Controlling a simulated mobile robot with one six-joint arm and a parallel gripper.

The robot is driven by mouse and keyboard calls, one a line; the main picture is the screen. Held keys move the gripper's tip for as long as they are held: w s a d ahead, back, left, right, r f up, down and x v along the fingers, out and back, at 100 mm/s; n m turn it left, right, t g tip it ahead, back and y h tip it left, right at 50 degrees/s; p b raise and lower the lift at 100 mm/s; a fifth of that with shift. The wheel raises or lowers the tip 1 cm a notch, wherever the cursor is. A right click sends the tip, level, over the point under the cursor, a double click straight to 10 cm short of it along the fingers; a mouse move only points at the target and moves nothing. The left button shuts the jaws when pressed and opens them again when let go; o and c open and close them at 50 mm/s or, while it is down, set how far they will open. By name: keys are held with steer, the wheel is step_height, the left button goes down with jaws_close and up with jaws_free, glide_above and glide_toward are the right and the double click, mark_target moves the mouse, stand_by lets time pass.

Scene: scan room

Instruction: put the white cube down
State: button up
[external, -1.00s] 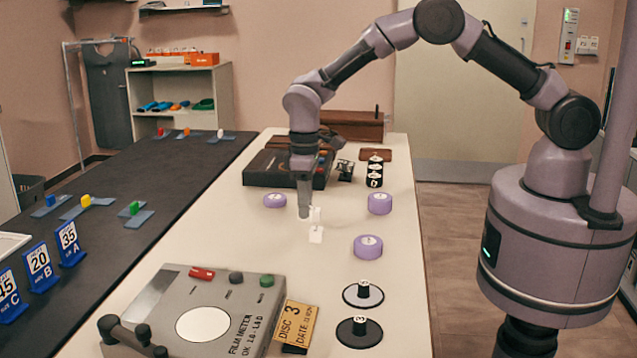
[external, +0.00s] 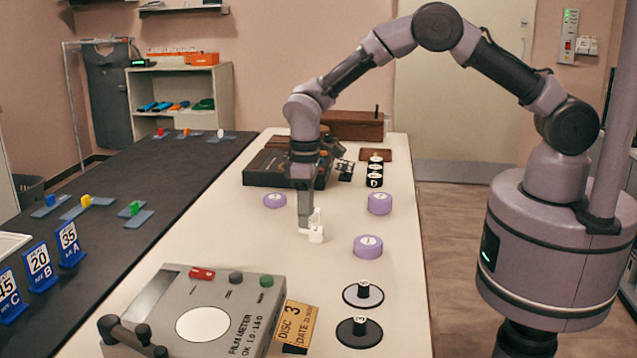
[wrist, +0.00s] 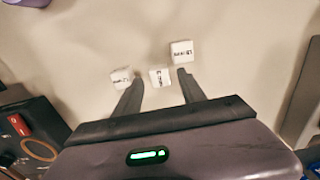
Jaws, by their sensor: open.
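Three small white cubes with dark print are on the cream table. In the wrist view, one white cube (wrist: 160,77) sits between the tips of my open gripper (wrist: 160,80), with a gap on each side. A second cube (wrist: 122,75) is just outside the left fingertip. A third cube (wrist: 181,52) lies just beyond the right fingertip. In the external view my gripper (external: 305,222) points down, low at the table. One cube (external: 316,235) shows to its right, and another (external: 317,215) is partly hidden behind it. Which cube the task means, I cannot tell.
A grey film meter (external: 205,315) stands at the front left, a dark case (external: 275,170) behind the gripper.

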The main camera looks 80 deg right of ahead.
step_height(320, 180, up, 11)
steer(key=p, duration=0.3)
step_height(320, 180, up, 5)
glide_above(312, 221)
steer(key=s+a+r+m+t, duration=0.1)
steer(key=s+r+t, duration=0.1)
steer(key=s+r, duration=0.6)
steer(key=s+a+r+m+t+y, duration=0.1)
steer(key=s+r+m+t, duration=0.1)
steer(key=s+r, duration=0.6)
steer(key=s, duration=0.6)
steer(key=shift+a+r, duration=0.25)
steer(key=shift+m+t+y, duration=0.5)
steer(key=shift+m+t, duration=0.1)
steer(key=shift+t, duration=0.3)
steer(key=s, duration=0.3)
steer(key=s+f, duration=0.1)
steer(key=s, duration=0.2)
steer(key=s+a, duration=0.1)
steer(key=s, duration=0.2)
steer(key=shift+s+f, duration=0.35)
steer(key=shift+s, duration=0.05)
steer(key=shift+c, duration=0.8)
steer(key=shift+f, duration=0.15)
steer(key=shift+s, duration=0.1)
